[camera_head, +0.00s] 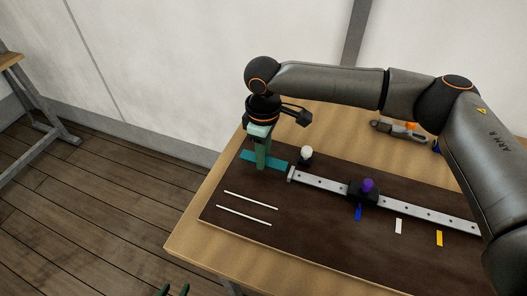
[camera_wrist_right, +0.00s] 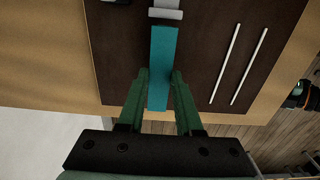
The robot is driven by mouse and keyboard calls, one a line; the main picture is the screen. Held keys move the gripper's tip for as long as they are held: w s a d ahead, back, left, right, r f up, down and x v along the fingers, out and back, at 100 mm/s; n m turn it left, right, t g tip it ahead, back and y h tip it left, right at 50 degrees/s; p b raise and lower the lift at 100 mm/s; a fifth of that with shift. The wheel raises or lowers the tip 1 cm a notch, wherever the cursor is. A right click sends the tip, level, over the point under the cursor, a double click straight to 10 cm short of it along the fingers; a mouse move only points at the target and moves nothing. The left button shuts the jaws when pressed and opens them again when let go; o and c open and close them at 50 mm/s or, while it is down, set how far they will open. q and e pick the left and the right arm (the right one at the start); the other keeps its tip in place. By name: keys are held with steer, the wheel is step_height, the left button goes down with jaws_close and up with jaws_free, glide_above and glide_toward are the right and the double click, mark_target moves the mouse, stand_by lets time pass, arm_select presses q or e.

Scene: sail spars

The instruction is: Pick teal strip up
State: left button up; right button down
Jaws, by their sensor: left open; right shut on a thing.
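The teal strip (camera_head: 276,163) lies near the left end of the dark mat, in line with the metal rail. It shows in the right wrist view (camera_wrist_right: 163,50), running between the green fingers. My right gripper (camera_head: 261,165) comes down from above and is shut on the teal strip; its fingertips also show in the wrist view (camera_wrist_right: 160,76). I cannot tell whether the strip touches the mat. My left gripper (camera_head: 173,290) shows only its green fingertips at the bottom edge, open and empty, off the table.
The metal rail (camera_head: 322,183) carries a black block with a purple knob (camera_head: 367,186). A white knob (camera_head: 306,153) stands behind the rail. Two thin white rods (camera_head: 248,200) lie in front. Blue, white and yellow tabs (camera_head: 439,238) lie right. A grey tool (camera_head: 398,130) lies behind.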

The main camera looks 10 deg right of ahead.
steer(key=shift+r+p, duration=1.5)
steer(key=shift+r, duration=0.1)
